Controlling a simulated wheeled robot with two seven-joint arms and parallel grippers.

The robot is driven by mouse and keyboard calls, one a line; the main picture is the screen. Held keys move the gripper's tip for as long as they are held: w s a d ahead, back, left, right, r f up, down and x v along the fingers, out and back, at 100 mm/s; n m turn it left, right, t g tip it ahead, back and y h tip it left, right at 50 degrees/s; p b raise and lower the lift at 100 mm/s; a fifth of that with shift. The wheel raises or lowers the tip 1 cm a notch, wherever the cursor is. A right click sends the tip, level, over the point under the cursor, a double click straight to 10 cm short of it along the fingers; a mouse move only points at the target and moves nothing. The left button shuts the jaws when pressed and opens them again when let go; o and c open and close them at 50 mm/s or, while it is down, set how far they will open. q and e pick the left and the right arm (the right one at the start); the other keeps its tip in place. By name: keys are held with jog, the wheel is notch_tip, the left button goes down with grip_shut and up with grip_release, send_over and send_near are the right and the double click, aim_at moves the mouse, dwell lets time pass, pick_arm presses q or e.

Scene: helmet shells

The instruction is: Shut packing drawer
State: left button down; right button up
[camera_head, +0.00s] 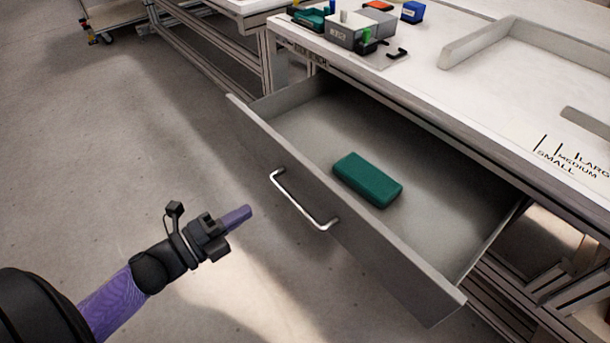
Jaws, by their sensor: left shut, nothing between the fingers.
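The packing drawer (350,215) is pulled well out from under the white workbench. Its silver bar handle (303,201) is on the grey front panel, facing the floor side. A dark green box (367,179) lies flat inside the drawer. My left gripper (245,213) comes in from the lower left with its purple fingers shut and empty. In the picture its fingertips are just left of the handle and apart from it. My right gripper is not in view.
The white worktop (480,95) above the drawer holds a grey bin (358,32), small coloured parts and a low tray frame (535,45). Another bench and a cart stand at the back left. The grey floor (130,150) left of the drawer is clear.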

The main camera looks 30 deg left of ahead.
aim_at(303, 177)
pick_arm(q)
jog(key=b+x, duration=0.1)
jog(key=x, duration=0.2)
jog(key=b+x, duration=0.1)
jog(key=x, duration=0.2)
jog(key=b+x, duration=0.2)
jog(key=x, duration=0.2)
jog(key=shift+w+f, duration=0.15)
jog(key=shift+f, duration=0.1)
jog(key=shift+w+d+r, duration=0.15)
jog(key=shift+w+d, duration=0.1)
jog(key=shift+w, duration=0.4)
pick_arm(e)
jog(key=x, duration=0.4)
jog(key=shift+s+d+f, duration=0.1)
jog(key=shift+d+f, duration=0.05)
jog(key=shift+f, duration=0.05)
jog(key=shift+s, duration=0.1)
